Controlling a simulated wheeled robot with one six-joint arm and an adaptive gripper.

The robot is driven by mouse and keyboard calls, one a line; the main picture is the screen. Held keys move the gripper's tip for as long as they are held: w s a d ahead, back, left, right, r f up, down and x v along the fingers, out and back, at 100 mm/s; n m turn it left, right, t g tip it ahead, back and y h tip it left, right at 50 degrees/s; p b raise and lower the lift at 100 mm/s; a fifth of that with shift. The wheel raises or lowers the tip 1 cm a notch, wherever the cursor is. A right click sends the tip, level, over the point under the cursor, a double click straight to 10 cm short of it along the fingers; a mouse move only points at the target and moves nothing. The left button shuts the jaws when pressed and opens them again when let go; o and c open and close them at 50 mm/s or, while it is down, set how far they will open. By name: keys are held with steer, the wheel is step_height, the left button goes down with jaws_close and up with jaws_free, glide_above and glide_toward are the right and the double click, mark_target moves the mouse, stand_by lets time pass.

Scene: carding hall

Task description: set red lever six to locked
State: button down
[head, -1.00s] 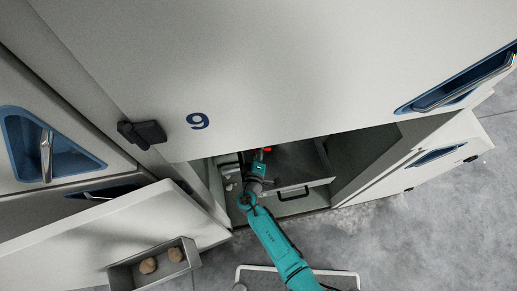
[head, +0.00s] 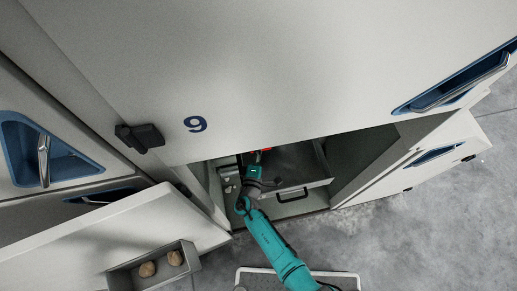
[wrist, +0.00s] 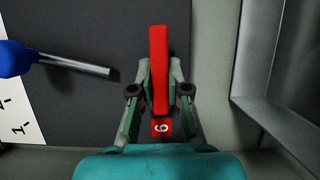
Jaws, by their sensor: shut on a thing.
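The red lever (wrist: 159,55) is a long flat bar standing upright in the wrist view. A small red tag (wrist: 162,128) with a digit that reads as a 6 turned on its side lies just below it. My gripper (wrist: 159,88) has a finger on each side of the lever's lower part and is shut on it. In the head view my gripper (head: 252,172) reaches into the open compartment under the large panel, and a bit of red shows beside it. The lever's pivot and any locked marking are hidden or out of view.
A blue-knobbed metal rod (wrist: 80,66) lies to the left, near a white marked strip (wrist: 20,115). A metal wall (wrist: 265,90) stands close on the right. In the head view, an open door (head: 130,235) carries a bin (head: 125,281); a handled drawer (head: 308,183) sits inside.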

steer(key=c, duration=1.1)
jaws_free()
steer(key=shift+s, duration=0.1)
steer(key=s, duration=0.4)
steer(key=s+a, duration=0.1)
steer(key=s, duration=0.6)
steer(key=shift+s+a, duration=0.15)
steer(key=shift+s, duration=0.25)
